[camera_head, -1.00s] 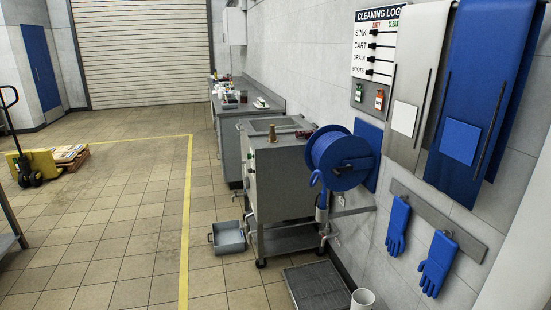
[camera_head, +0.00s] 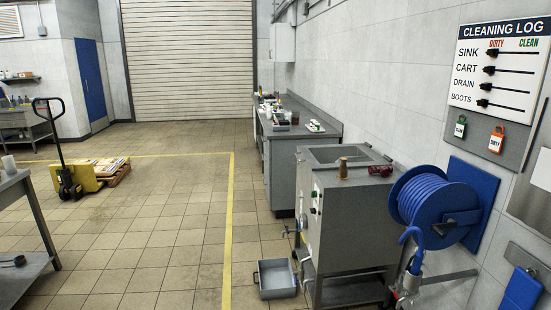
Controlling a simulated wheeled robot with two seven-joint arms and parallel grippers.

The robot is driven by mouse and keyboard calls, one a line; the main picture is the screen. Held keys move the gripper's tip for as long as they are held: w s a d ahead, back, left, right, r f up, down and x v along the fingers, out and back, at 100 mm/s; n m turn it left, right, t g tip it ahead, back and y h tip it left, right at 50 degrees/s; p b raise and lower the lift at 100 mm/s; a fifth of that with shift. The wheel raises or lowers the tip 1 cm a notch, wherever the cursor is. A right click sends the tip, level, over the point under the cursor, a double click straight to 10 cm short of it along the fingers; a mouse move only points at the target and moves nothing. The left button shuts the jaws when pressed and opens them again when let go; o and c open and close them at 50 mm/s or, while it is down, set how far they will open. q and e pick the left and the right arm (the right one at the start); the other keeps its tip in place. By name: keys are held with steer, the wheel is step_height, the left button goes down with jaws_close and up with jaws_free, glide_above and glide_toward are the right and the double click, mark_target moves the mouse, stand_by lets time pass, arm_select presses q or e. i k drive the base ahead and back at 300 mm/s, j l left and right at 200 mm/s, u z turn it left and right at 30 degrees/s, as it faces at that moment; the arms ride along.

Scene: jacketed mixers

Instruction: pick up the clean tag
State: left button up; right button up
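The clean tag (camera_head: 460,128) is a small green tag with a white label. It hangs on the grey strip under the cleaning log board (camera_head: 498,68), on the right wall. An orange-red dirty tag (camera_head: 496,139) hangs just right of it. Both tags are well away from me, above and behind the blue hose reel (camera_head: 437,208). Neither of my grippers shows in the head view.
A steel sink cart (camera_head: 345,220) stands below the board, with a brass-coloured fitting (camera_head: 342,168) on top. A grey tub (camera_head: 276,279) sits on the floor beside it. A yellow pallet jack (camera_head: 72,180) stands at left. The tiled floor between is clear.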

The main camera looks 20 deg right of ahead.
mark_target(460, 126)
steer(key=i, duration=0.6)
steer(key=i+j+z, duration=0.1)
steer(key=i, duration=0.5)
steer(key=i+z, duration=0.25)
steer(key=z, duration=0.2)
steer(key=i+j+z, duration=0.1)
steer(key=i+z, duration=0.3)
steer(key=i+j+z, duration=0.15)
steer(key=z, duration=0.3)
